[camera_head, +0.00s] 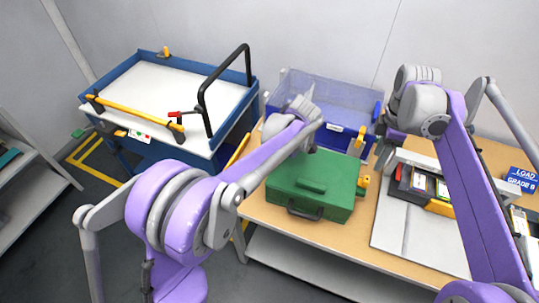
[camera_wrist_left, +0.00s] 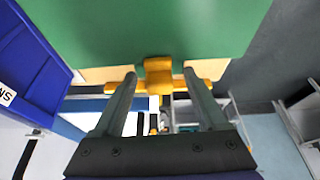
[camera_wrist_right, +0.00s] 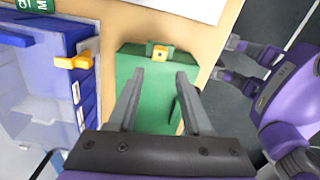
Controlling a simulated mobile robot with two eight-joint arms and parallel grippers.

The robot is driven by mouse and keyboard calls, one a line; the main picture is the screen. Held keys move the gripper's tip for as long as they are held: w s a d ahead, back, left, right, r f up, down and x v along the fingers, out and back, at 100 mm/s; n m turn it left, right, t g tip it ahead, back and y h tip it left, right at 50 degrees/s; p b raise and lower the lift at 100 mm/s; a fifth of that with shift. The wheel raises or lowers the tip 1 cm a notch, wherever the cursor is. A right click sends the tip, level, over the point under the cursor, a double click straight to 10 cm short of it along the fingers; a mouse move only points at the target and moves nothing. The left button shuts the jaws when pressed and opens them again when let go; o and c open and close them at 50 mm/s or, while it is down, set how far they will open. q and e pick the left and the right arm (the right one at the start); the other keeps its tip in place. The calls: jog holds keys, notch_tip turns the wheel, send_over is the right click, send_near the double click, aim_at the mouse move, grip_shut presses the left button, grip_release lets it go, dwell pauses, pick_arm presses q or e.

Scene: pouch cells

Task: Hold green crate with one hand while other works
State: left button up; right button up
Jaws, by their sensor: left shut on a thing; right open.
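The green crate (camera_head: 312,186), closed like a case with a dark front handle (camera_head: 305,211), lies flat on the wooden table. A yellow latch (camera_head: 363,182) sits on its right side. My left arm reaches across it; in the left wrist view my left gripper (camera_wrist_left: 160,76) is shut at the crate's edge, with a yellow fitting (camera_wrist_left: 158,72) between its fingers. In the head view the left fingertips are hidden. My right gripper (camera_head: 384,158) is open near the crate's right side. In the right wrist view its fingers (camera_wrist_right: 160,77) point over the crate, toward the yellow latch (camera_wrist_right: 160,52).
A clear-walled blue bin (camera_head: 336,134) stands behind the crate. A grey mat (camera_head: 405,225) and a rack of small boxes (camera_head: 425,186) lie to the right, with a LOAD GRADE B sign (camera_head: 522,180). A blue cart (camera_head: 165,100) stands left.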

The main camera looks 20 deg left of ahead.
dwell(0.4)
grip_shut()
jog(key=s+d+f+m+t+y, duration=0.1)
jog(key=s+d+m+t+y, duration=0.1)
jog(key=d+m, duration=0.4)
jog(key=s+d+m+t+y, duration=0.2)
jog(key=d+m, duration=0.4)
jog(key=m, duration=0.5)
jog(key=shift+s+f+m+t+y, duration=0.3)
jog(key=shift+s+f+y, duration=0.1)
jog(key=shift+y, duration=0.5)
jog(key=shift+d, duration=0.1)
